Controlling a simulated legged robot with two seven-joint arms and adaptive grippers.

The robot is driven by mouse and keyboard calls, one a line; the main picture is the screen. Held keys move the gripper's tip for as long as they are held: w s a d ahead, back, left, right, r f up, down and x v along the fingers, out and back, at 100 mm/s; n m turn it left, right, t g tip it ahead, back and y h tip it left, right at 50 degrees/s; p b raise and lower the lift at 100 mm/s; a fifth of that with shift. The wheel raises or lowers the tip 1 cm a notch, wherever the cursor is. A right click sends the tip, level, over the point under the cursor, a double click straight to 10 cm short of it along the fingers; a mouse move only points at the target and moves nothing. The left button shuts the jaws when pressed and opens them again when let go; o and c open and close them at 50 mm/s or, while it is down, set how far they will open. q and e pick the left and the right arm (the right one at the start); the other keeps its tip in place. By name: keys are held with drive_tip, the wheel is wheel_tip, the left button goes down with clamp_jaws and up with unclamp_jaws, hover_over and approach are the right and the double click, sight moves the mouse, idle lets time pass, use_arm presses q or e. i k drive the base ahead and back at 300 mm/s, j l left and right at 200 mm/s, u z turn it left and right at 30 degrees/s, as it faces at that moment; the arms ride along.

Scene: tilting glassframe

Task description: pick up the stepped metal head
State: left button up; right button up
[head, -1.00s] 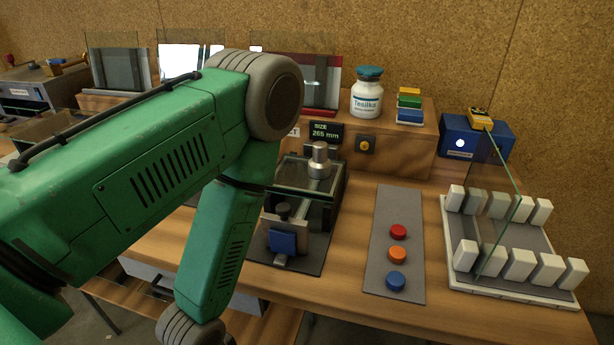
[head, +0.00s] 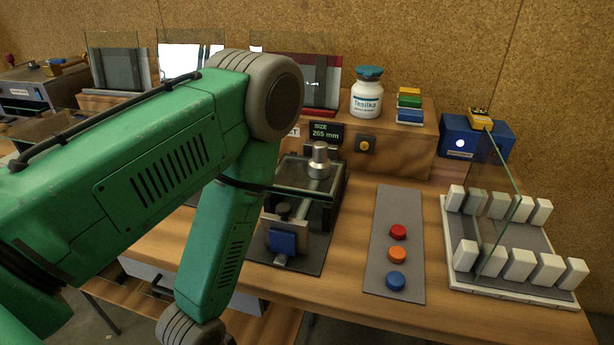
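The stepped metal head (head: 319,162) is a silver piece with a narrow top on a wider base. It stands upright at the far part of a dark glass-topped fixture (head: 335,205) on the bench. Nothing is holding it. My green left arm fills the left of the head view and bends down at the elbow, left of the fixture. Its gripper is below the picture edge, out of view. My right arm and gripper are not in view.
A grey strip with red (head: 398,231), orange and blue buttons lies right of the fixture. A white rack (head: 520,293) holds a glass pane farther right. Behind stand a size display (head: 325,133), a yellow button (head: 365,144), a white jar (head: 366,95) and a blue box (head: 455,142).

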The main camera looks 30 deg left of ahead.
sight(320, 166)
drive_tip(key=k+j+u, duration=0.15)
drive_tip(key=j+u, duration=0.15)
drive_tip(key=u, duration=0.2)
drive_tip(key=j+u, duration=0.3)
drive_tip(key=u, duration=0.15)
drive_tip(key=k+j+u, duration=0.1)
drive_tip(key=j+u, duration=0.25)
drive_tip(key=u, duration=0.15)
drive_tip(key=z, duration=1.15)
